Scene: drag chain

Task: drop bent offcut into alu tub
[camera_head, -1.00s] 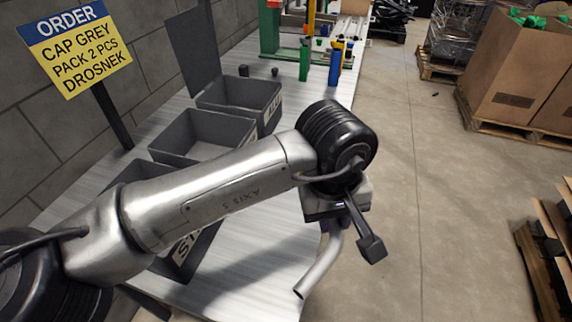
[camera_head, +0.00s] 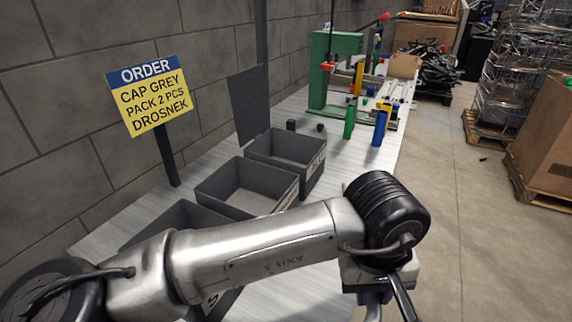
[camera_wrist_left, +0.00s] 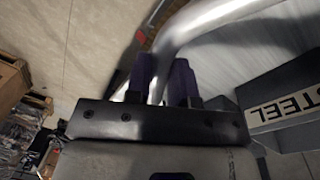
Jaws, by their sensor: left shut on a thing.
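The bent offcut, a silvery curved tube (camera_wrist_left: 200,18), shows in the left wrist view between the purple fingers of my left gripper (camera_wrist_left: 163,80), which is shut on it. In the head view my left gripper (camera_head: 374,298) is at the bottom edge, mostly cut off, right of the tubs. Three grey tubs stand in a row on the bench: a far one (camera_head: 285,165), a middle one (camera_head: 215,197) and a near one (camera_head: 165,220) partly hidden by my arm. The wrist view shows a tub labelled STEEL (camera_wrist_left: 285,105). I cannot tell for certain which is the alu tub. My right gripper is out of view.
An order sign (camera_head: 150,97) on a dark post stands left of the tubs. A dark upright panel (camera_head: 248,105) rises behind the far tub. A green cylinder (camera_head: 349,122), a blue one (camera_head: 380,128) and a green frame (camera_head: 330,70) stand farther along the bench.

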